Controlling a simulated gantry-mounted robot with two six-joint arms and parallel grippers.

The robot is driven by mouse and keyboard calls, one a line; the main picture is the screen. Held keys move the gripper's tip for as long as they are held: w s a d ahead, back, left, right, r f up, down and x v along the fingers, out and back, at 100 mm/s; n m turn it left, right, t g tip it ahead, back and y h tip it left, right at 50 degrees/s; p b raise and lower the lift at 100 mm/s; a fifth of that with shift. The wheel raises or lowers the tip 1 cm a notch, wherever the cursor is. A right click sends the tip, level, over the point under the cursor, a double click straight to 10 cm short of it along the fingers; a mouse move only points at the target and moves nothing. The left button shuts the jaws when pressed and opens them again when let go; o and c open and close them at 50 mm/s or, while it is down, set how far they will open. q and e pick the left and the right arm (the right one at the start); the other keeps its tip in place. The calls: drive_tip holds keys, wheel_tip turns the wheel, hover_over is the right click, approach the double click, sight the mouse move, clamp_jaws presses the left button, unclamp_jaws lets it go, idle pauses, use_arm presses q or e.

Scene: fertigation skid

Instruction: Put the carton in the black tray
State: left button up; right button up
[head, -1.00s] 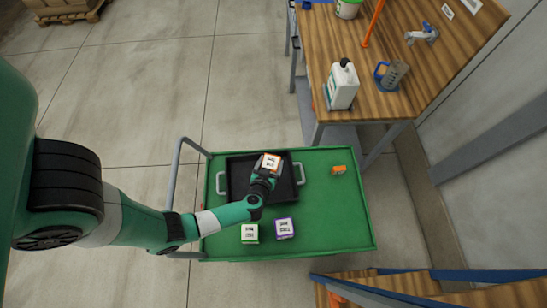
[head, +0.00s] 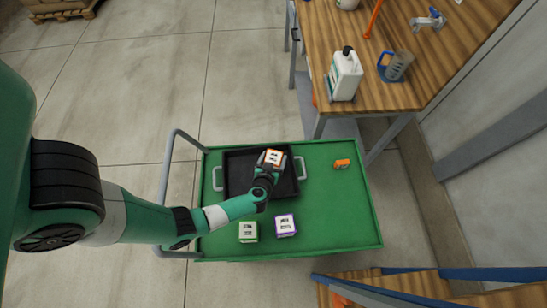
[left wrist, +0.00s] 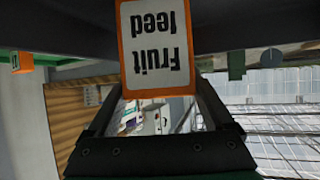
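The carton (head: 273,157), white with orange edges, is over the far right part of the black tray (head: 234,160) in the head view. My left gripper (head: 270,165) is around it, with a finger on either side. In the left wrist view the carton (left wrist: 158,45) reads "Fruit feed" upside down, between the fingertips of my left gripper (left wrist: 160,98). I cannot tell whether its base touches the tray floor. The tray, with a grey handle at each end, lies on the green cart. My right gripper is not in view.
A green-edged carton (head: 248,232) and a purple-edged carton (head: 285,225) stand on the cart (head: 335,215) in front of the tray. A small orange object (head: 342,164) lies to its right. A wooden bench (head: 400,90) with a white jug (head: 345,75) stands behind.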

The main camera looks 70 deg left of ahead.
use_arm(q)
drive_tip(key=shift+o, duration=0.6)
drive_tip(key=shift+r, duration=0.2)
drive_tip(key=p+v, duration=0.5)
drive_tip(key=v, duration=0.7)
drive_tip(key=shift+f, duration=0.1)
